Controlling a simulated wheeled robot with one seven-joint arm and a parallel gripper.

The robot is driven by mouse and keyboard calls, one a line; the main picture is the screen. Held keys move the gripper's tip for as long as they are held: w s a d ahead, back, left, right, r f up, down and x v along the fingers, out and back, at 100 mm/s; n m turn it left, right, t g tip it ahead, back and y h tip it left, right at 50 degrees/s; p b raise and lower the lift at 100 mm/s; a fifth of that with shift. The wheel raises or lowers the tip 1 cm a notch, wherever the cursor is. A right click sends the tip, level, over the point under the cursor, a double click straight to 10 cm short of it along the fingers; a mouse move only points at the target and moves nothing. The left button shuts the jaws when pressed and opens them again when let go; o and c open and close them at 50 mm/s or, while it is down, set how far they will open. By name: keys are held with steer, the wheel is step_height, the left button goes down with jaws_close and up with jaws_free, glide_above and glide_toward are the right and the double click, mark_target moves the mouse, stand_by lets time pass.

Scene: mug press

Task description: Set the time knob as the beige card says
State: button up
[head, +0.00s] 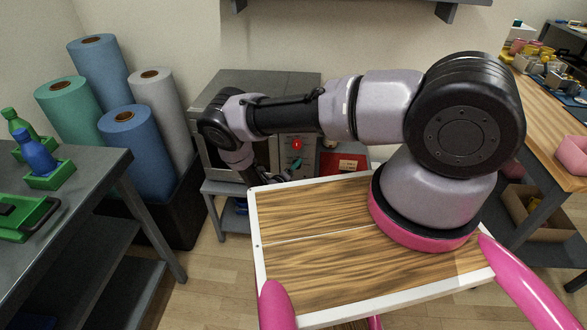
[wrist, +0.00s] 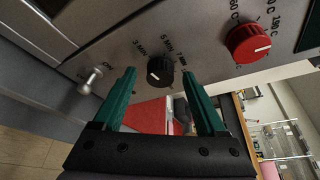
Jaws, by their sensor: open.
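The time knob (wrist: 159,71) is small and black, on the grey press panel, with minute marks around it. A pale pointer line shows on it, but I cannot tell which mark it points to. My gripper (wrist: 160,76) is open, its green fingers on either side of the time knob with gaps visible; I cannot tell how deep they reach. In the head view, the gripper (head: 297,166) is at the press front, partly hidden by my arm. The beige card (head: 348,164) lies in a red area right of the press; its writing is too small to read.
A red temperature knob (wrist: 248,42) sits beside the time knob, and a metal ON switch (wrist: 91,80) is on the other side. The press (head: 262,88) stands on a grey table. Fabric rolls (head: 100,68) stand at left; a wooden table (head: 555,110) is at right.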

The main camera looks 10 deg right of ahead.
steer(key=shift+w+d, duration=0.15)
jaws_close()
stand_by(0.4)
steer(key=shift+s+d+m+t+y, duration=0.1)
steer(key=shift+d+m+t+y, duration=0.25)
steer(key=shift+m+y, duration=1.5)
steer(key=shift+s+d+m+t+y, duration=0.15)
steer(key=shift+m+t+y, duration=0.25)
steer(key=shift+m+y, duration=1.5)
steer(key=shift+s+d+m+t+y, duration=0.1)
steer(key=shift+d+m+t+y, duration=0.4)
steer(key=shift+m, duration=2.55)
steer(key=shift+a, duration=0.15)
